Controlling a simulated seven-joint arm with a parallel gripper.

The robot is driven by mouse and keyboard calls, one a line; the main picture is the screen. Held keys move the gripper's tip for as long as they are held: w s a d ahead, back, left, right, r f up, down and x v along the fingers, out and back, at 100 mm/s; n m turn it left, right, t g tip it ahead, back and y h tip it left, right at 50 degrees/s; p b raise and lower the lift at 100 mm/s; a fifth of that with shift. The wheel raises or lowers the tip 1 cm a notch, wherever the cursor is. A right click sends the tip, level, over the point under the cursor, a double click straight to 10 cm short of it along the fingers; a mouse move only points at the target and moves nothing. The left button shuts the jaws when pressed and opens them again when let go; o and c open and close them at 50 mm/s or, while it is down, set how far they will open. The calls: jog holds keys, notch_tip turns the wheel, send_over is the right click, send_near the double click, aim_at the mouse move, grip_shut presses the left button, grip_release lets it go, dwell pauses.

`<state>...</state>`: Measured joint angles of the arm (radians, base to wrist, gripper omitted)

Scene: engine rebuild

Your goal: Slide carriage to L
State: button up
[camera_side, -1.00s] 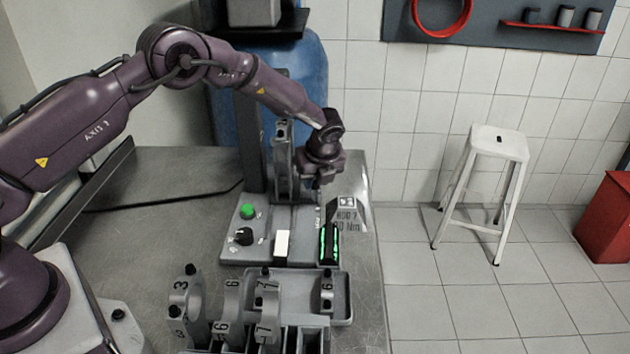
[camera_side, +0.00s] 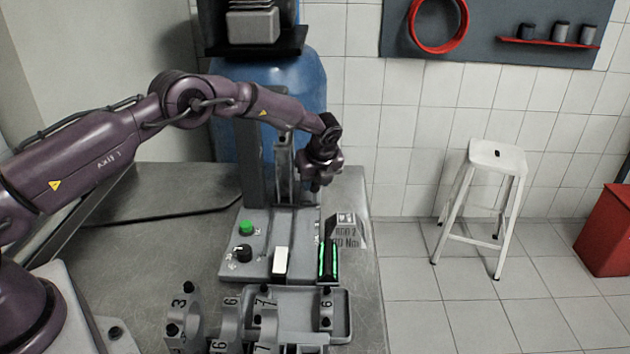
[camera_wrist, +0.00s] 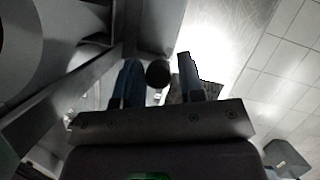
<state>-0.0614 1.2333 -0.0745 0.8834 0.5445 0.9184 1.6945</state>
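A grey bench fixture (camera_side: 261,246) stands on the metal table, with an upright column at its back. My gripper (camera_side: 315,186) points down over the fixture's back right part, in front of the tiled wall. In the wrist view my two fingers (camera_wrist: 160,82) stand apart. A dark round knob (camera_wrist: 158,73) shows between them, nearer the left finger, with a gap on the right. I cannot tell whether it touches a finger. The carriage cannot be told apart clearly, and no L mark is readable.
The fixture carries a green button (camera_side: 247,228), a black dial (camera_side: 242,253), a white block (camera_side: 281,262) and a green-lit black unit (camera_side: 328,261). Numbered bearing caps (camera_side: 231,322) stand in front.

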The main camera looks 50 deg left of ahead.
jog(key=shift+o, duration=1)
jog(key=v, duration=1.3)
